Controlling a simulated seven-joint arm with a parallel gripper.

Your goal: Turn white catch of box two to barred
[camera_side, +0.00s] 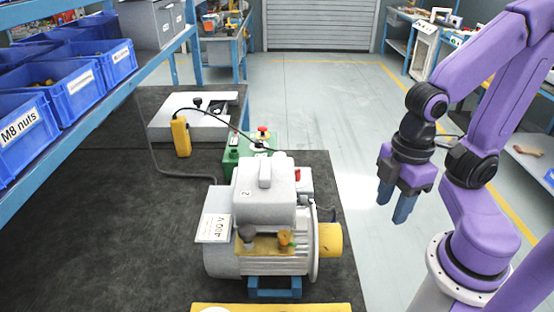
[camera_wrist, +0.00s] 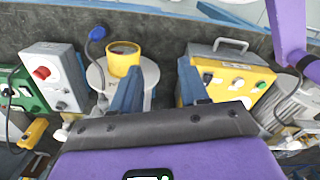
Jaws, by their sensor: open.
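Box two (camera_side: 265,190) is the pale grey box marked "2" on top of the grey motor (camera_side: 222,260) in the side view. A pale upright bar (camera_side: 265,173) stands on its lid; I cannot tell whether this is the white catch, or read its setting. A dark grey knob (camera_side: 247,235) and an orange knob (camera_side: 285,238) sit on a yellow plate at the motor's near side. My gripper (camera_side: 393,205) is open and empty, right of the motor and clear of it. In the wrist view my gripper (camera_wrist: 158,88) and wrist hide most of the motor.
A yellow cylinder (camera_side: 329,240) sticks out from the motor toward the bench edge. A green box (camera_side: 238,160) stands behind. In the wrist view, a yellow-fronted box (camera_wrist: 238,78) with a handle stands at right, and a grey box with a red button (camera_wrist: 41,72) at left.

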